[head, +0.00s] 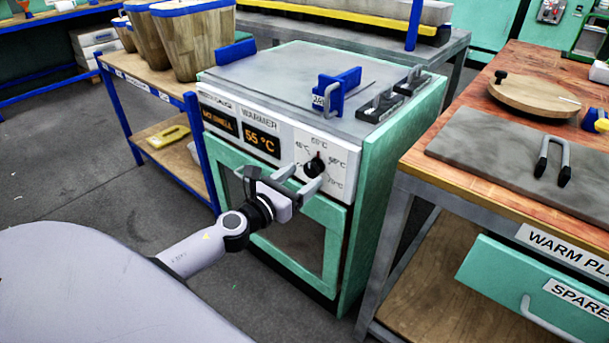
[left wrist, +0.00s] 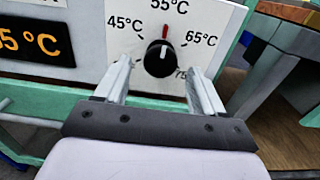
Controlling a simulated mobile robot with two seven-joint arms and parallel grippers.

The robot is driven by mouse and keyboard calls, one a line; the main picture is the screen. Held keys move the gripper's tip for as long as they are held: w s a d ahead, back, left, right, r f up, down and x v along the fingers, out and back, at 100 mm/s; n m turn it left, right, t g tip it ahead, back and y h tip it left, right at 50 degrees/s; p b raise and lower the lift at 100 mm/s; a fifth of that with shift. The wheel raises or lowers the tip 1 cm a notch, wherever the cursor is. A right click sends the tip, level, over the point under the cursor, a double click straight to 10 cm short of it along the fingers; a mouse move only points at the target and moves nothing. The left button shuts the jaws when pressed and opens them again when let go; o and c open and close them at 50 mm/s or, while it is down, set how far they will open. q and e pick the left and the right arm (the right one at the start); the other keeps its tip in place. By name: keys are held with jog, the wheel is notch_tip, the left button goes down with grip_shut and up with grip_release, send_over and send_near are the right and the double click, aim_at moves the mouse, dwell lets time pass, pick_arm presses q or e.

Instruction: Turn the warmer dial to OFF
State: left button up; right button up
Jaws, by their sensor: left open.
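The warmer dial (head: 315,167) is a black round knob on the white panel at the front of a mint-green press. In the left wrist view the dial (left wrist: 159,58) has its white line upward, near a red mark under 55°C. Labels 45°C and 65°C are readable; the lower right one is partly covered by a finger, and I see no OFF label. My left gripper (head: 301,178) is open just in front of the dial. In the left wrist view its fingers (left wrist: 161,72) stand left and right of the knob; I cannot tell whether they touch it.
The warmer display (head: 261,140) reads 55 °C. Below is the mint-framed oven door (head: 290,238). A wooden workbench (head: 460,178) with a grey slab stands close on the right, and a blue-framed shelf (head: 165,140) on the left.

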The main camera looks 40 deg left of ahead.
pick_arm(q)
jog(key=shift+w, duration=0.9)
jog(key=c, duration=1.1)
jog(key=shift+o, duration=0.3)
